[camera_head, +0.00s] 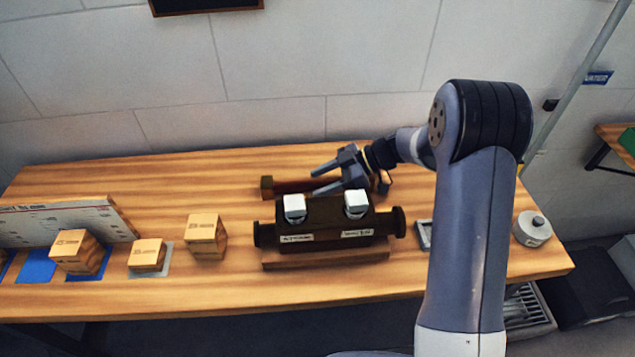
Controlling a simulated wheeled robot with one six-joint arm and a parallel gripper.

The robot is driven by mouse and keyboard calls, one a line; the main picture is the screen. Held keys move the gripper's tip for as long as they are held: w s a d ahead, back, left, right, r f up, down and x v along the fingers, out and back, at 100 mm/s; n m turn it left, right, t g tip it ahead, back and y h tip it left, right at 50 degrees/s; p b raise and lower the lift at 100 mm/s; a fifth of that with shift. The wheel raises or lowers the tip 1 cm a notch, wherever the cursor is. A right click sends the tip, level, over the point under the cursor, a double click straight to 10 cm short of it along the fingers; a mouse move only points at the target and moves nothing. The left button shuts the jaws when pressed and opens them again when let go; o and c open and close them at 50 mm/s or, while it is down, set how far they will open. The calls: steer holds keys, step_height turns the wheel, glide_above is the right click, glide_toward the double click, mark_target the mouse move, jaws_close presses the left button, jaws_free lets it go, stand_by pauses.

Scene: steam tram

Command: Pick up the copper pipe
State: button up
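The copper pipe (291,187) is a reddish-brown bar with a squarish end. It lies on the wooden table behind the dark valve block, running left to right. Its left part shows; its right part is largely hidden by my gripper and the block. My gripper (318,181) points left with its two fingers apart. In this view the fingers overlap the pipe just above the block.
The dark block (326,222) with two white-topped fittings stands in front of the pipe. Wooden boxes (206,236) and a leaning printed board (75,220) are at left. A grey canister (532,229) stands at right. The table's back left is clear.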

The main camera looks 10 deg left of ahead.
mark_target(323, 180)
jaws_close()
stand_by(0.3)
steer(key=shift+r, duration=0.15)
step_height(323, 180, up, 10)
steer(key=shift+f+b, duration=0.1)
steer(key=shift+b, duration=0.6)
